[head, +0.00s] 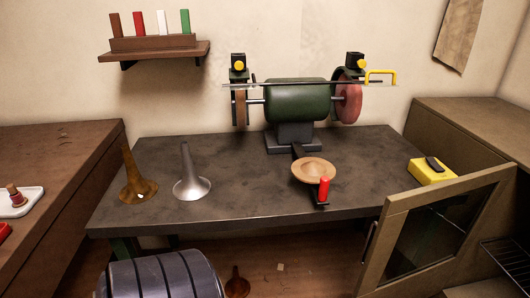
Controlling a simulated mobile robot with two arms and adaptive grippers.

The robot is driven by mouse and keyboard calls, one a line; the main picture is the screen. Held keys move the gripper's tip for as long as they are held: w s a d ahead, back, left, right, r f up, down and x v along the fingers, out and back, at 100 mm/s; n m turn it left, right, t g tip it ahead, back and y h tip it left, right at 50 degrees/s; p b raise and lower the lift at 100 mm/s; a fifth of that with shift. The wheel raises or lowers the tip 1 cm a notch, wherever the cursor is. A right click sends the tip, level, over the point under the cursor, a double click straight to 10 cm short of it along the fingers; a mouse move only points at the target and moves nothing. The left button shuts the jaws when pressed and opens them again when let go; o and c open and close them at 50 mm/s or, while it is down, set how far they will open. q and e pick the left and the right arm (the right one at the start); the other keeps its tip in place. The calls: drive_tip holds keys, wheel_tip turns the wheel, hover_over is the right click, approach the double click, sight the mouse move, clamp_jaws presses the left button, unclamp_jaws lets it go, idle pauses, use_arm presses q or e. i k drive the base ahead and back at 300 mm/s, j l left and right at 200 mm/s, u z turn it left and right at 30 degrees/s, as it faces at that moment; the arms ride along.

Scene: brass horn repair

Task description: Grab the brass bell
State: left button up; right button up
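A brass-brown flared bell (136,185) stands upright on the dark bench top (250,195), wide end down, near the left front edge. A small bright spot shows on its flare. A silver bell (190,182) of similar shape stands to its right, apart from it. Another small brownish flared piece (237,287) is on the floor below the bench, partly cut off by the picture's lower edge. Neither of my grippers shows in the head view.
A green bench grinder (297,100) stands at the back. In front of it is a round tan disc (312,169) beside a red handle (324,188). A yellow box (431,172) lies at right. A glass-paned door (430,230) stands open at front right. A striped grey cylinder (160,276) is at lower left.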

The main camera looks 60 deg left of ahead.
sight(138, 190)
drive_tip(key=u, duration=2.9)
drive_tip(key=i+l, duration=0.15)
drive_tip(key=l, duration=0.2)
drive_tip(key=i+l, duration=0.2)
drive_tip(key=l, duration=0.15)
drive_tip(key=i+l, duration=0.15)
drive_tip(key=l, duration=0.2)
